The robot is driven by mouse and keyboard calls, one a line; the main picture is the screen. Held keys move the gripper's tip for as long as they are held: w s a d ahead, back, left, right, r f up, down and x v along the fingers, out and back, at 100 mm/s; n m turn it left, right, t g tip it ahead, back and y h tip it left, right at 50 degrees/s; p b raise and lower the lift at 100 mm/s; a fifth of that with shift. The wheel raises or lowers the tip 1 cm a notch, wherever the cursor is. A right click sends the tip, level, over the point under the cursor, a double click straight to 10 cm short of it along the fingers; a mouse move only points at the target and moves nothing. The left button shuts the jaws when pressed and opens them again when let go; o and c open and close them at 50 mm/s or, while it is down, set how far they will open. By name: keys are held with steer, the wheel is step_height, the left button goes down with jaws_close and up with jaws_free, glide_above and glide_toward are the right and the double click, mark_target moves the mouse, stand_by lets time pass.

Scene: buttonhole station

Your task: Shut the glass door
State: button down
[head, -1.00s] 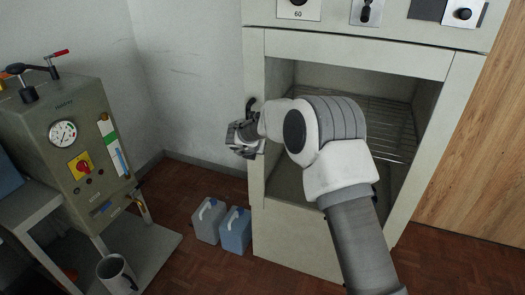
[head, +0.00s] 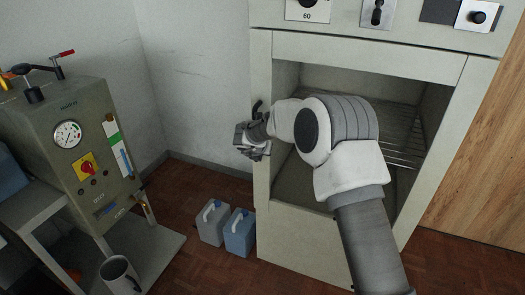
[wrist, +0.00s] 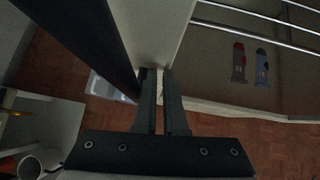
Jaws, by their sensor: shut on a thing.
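The cream cabinet (head: 263,170) stands with its front opening uncovered, and wire racks show inside. I cannot make out a glass pane in the head view; the door is hidden or too clear to tell. My gripper (head: 249,142) is at the left front post of the opening, with a small dark curved part (head: 257,108) beside it. In the wrist view my gripper's fingers (wrist: 160,72) close on a thin pale edge, at the tip of a pale panel (wrist: 155,25). A dark bar (wrist: 85,35) slants down beside it on the left. I cannot tell whether these belong to the door.
Two jerrycans, grey (head: 212,223) and blue (head: 238,236), stand on the floor left of the cabinet.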

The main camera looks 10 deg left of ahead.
steer(key=p+v, duration=0.4)
steer(key=v, duration=1.3)
steer(key=d+r+n+t+y, duration=0.3)
steer(key=r+n, duration=0.6)
steer(key=r, duration=0.4)
steer(key=s+d+r+n+y, duration=0.35)
steer(key=s+r+n, duration=0.2)
steer(key=n, duration=0.45)
steer(key=s+d+f+n+g+h, duration=0.3)
steer(key=s+d+n, duration=0.6)
steer(key=s+d, duration=0.3)
steer(key=s+d+f+n+g+h, duration=0.3)
steer(key=s+d+n, duration=0.7)
steer(key=s, duration=0.5)
step_height(320, 180, up, 17)
steer(key=w+p, duration=0.1)
steer(key=p, duration=1.6)
steer(key=shift+m, duration=0.4)
steer(key=shift+f+y, duration=0.1)
steer(key=shift+y, duration=0.15)
